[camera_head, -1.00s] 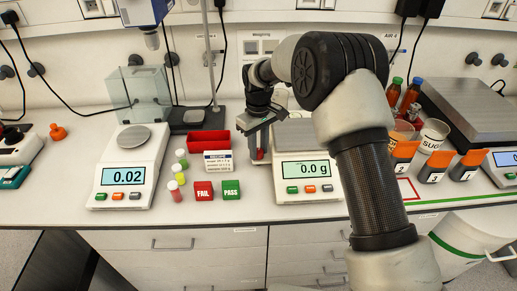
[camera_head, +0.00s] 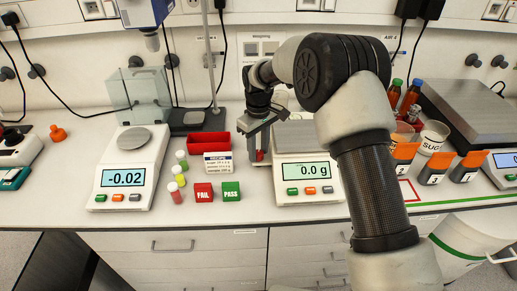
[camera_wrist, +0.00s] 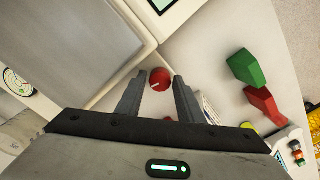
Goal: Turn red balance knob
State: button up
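The red balance knob (camera_wrist: 160,79) is round, with a short pale mark on its face. In the wrist view it lies between my two fingertips (camera_wrist: 159,78), with a narrow gap on each side. My gripper is open, and I see no finger clearly touching the knob. In the head view my gripper (camera_head: 257,143) points down at the left side of the middle balance (camera_head: 306,171), which reads 0.0 g. Only a small red patch of the knob (camera_head: 260,156) shows there between the fingers.
A recipe card (camera_head: 218,163), a red tray (camera_head: 207,143), a red FAIL block (camera_head: 203,192) and a green PASS block (camera_head: 231,190) stand left of my gripper. Another balance (camera_head: 130,175) reads -0.02. Orange-topped containers (camera_head: 403,155) stand right of the middle balance.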

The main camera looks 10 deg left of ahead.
aim_at(259, 152)
notch_tip(259, 152, up, 17)
jog(key=shift+r, duration=0.2)
dwell(0.3)
jog(key=s+d+r+m+t+p, duration=0.1)
jog(key=s+d+r+m+t, duration=0.15)
jog(key=s+d+r, duration=0.55)
jog(key=s+d+r+m+t+p, duration=0.1)
jog(key=s+d+r+m, duration=0.2)
jog(key=s+d+r, duration=0.5)
jog(key=s+d+f+m+t, duration=0.1)
jog(key=s+d+f+m, duration=0.1)
jog(key=s+d, duration=0.3)
jog(key=s+d+f+m+t+p, duration=0.1)
jog(key=s+d+f+m, duration=0.1)
jog(key=s+d, duration=0.4)
jog(key=s+m, duration=0.1)
jog(key=s, duration=0.2)
jog(key=shift+f+m, duration=0.35)
jog(key=shift+f, duration=0.05)
